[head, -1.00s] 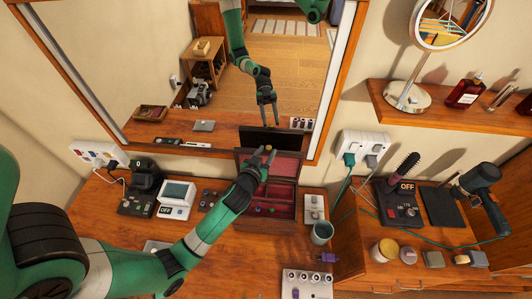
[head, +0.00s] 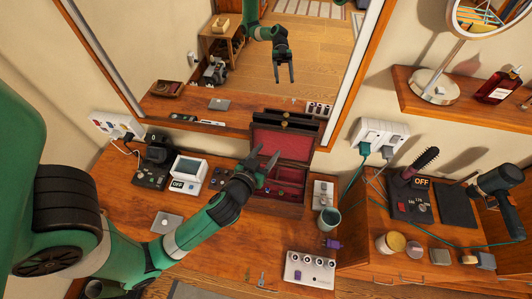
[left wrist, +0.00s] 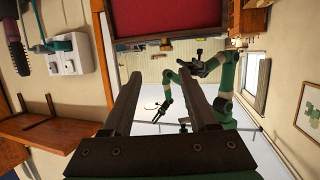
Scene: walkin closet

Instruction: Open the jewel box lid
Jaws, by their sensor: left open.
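The jewel box (head: 272,199) is a dark wooden case with a red lining, on the dressing table below the mirror. Its lid (head: 287,146) stands raised at the back, with the red inner face showing. Small items lie in its compartments. My left gripper (head: 264,155) is open and empty in front of the raised lid, above the box; its fingers hide part of the lining. In the left wrist view, the lid's red panel (left wrist: 180,16) is at the top, beyond the spread fingers (left wrist: 158,82), apart from them. My right gripper is out of view.
A green cup (head: 328,220) and a white switch panel (head: 323,194) stand right of the box. A white display device (head: 187,172) is to its left. The mirror (head: 285,60) rises close behind. A knob panel (head: 309,268) lies at the front.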

